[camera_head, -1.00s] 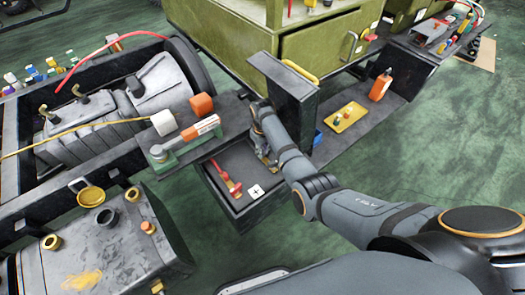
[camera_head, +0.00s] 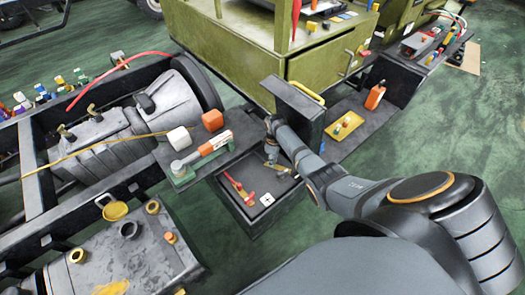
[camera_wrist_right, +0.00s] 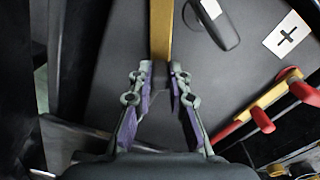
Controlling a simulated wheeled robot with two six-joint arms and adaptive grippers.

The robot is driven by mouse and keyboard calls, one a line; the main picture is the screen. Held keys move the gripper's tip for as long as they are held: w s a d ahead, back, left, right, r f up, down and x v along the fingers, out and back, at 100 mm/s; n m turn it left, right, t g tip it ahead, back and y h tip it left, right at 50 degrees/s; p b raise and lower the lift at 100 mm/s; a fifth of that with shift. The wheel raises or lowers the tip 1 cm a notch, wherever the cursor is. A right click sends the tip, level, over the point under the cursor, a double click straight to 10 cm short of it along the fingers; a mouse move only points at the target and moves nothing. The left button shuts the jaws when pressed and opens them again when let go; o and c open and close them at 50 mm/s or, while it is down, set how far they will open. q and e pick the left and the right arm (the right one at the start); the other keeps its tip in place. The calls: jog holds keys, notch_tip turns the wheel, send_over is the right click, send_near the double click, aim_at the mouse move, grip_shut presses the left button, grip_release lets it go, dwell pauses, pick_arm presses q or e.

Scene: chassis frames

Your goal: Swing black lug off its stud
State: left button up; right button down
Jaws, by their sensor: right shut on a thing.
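The black lug shows in the right wrist view as a brass-coloured bar (camera_wrist_right: 161,30) with a dark end between my fingers. My right gripper (camera_wrist_right: 160,76) is shut on that end, above the top of the battery box. In the head view my right gripper (camera_head: 272,158) is small, at the back of the battery box (camera_head: 248,222). The stud under the black lug is hidden, so I cannot tell whether the lug is still on it. My left gripper is not in view.
A red lug (camera_head: 239,188) lies near a white plus label (camera_head: 267,200) on the box. A dark rounded piece (camera_wrist_right: 222,28) lies right of the bar. A dark upright panel (camera_head: 296,112) stands behind my wrist. A green-and-orange tool (camera_head: 203,155) lies on a shelf to the left.

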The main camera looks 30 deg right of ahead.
jog(key=shift+w, duration=0.1)
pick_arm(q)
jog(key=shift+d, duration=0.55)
pick_arm(e)
jog(key=shift+n, duration=0.3)
jog(key=c, duration=1.3)
grip_release()
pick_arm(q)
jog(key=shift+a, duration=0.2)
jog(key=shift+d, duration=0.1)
